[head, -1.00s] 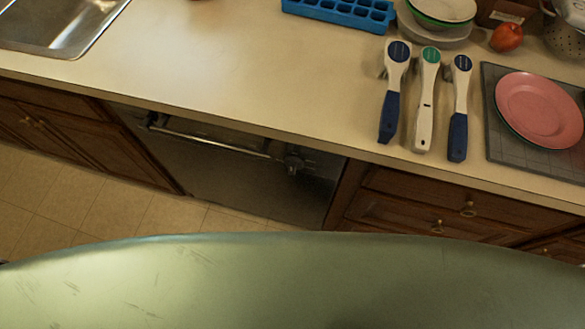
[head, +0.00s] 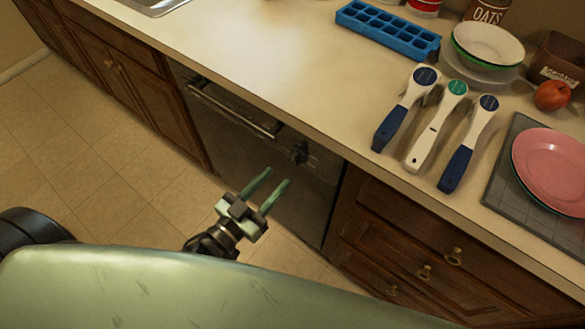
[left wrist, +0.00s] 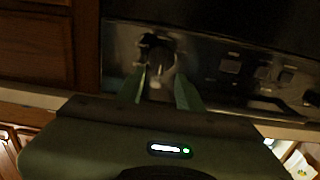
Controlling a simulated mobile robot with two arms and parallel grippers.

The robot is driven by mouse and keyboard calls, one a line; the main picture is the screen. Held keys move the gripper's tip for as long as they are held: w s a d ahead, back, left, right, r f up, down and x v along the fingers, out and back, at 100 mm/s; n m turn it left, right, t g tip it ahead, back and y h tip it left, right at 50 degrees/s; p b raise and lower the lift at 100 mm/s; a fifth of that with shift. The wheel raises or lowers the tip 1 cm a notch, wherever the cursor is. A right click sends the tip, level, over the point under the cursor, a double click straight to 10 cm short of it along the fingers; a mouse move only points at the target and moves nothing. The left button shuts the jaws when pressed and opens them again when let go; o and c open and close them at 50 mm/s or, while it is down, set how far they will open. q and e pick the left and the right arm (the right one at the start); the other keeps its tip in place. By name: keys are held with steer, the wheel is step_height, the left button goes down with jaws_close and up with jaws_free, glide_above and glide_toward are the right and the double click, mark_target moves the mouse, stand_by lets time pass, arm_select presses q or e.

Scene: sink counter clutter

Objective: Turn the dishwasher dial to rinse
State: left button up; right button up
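The dishwasher (head: 235,135) is set under the counter, with a dark front and a horizontal bar handle. Its dark dial (head: 299,153) sits at the upper right of that front, right of the handle. In the left wrist view the dial (left wrist: 157,48) shows beyond and between my fingers, with a light pointer-like mark. The rinse marking cannot be read. My left gripper (head: 278,177) is open and empty, its fingers pointing at the dishwasher front, apart from the dial as far as I can tell. It also shows in the left wrist view (left wrist: 162,88). My right gripper is out of view.
The counter edge overhangs the dishwasher. On the counter are several handled tools (head: 435,125), a blue ice tray (head: 388,32), stacked bowls (head: 488,45), a tomato (head: 552,96) and a pink plate (head: 553,165). Wooden drawers (head: 400,240) stand right of the dishwasher. The tiled floor (head: 90,150) is clear.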

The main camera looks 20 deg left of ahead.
mark_target(292, 160)
arm_select(q)
steer(key=x, duration=0.6)
steer(key=shift+w+f, duration=0.1)
steer(key=shift+w, duration=0.1)
jaws_close()
